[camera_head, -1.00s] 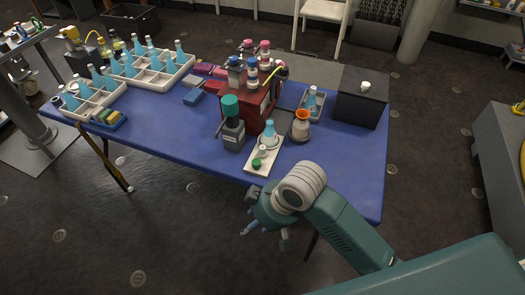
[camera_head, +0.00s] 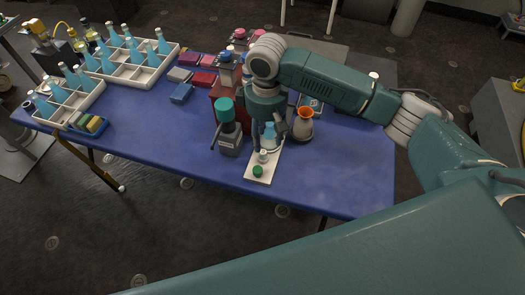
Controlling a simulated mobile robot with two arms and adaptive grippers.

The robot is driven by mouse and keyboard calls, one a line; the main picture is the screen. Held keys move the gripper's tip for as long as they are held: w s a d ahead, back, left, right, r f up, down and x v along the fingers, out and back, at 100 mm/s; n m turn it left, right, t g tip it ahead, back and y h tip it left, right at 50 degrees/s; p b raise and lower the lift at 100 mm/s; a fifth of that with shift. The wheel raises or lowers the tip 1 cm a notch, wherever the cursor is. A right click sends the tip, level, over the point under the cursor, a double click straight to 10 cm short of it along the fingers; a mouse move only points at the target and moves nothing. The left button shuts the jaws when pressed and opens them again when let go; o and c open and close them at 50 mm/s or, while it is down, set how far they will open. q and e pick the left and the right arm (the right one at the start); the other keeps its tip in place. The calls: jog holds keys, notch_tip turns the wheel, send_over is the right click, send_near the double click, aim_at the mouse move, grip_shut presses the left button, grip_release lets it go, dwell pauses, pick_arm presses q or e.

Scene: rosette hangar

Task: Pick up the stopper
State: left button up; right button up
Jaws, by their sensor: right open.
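A narrow white tray (camera_head: 262,178) lies near the front edge of the blue table. On it stand a small green piece (camera_head: 258,171), a small pale piece (camera_head: 263,156) behind it, and a blue flask (camera_head: 270,134) at the back. I cannot tell for certain which small piece is the stopper. My right gripper (camera_head: 269,146) points down over the back of the tray, its open fingers on either side of the flask as seen from here. It partly hides the flask, and contact is unclear. My left gripper is not in view.
A grey device with a teal top (camera_head: 229,132) stands close left of the tray. A flask with an orange rim (camera_head: 304,122) stands close right. A dark red box (camera_head: 220,91) is behind. White crates (camera_head: 148,79) of blue bottles fill the far left. The table's right front is clear.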

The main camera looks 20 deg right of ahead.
aim_at(263, 152)
jog(key=f, duration=0.4)
jog(key=f+p, duration=0.1)
jog(key=f, duration=0.1)
jog(key=shift+w+a+f, duration=0.1)
jog(key=shift+a+f, duration=0.2)
jog(key=shift+f, duration=0.1)
jog(key=shift+w+f, duration=0.15)
jog(key=shift+f, duration=0.1)
jog(key=c, duration=0.9)
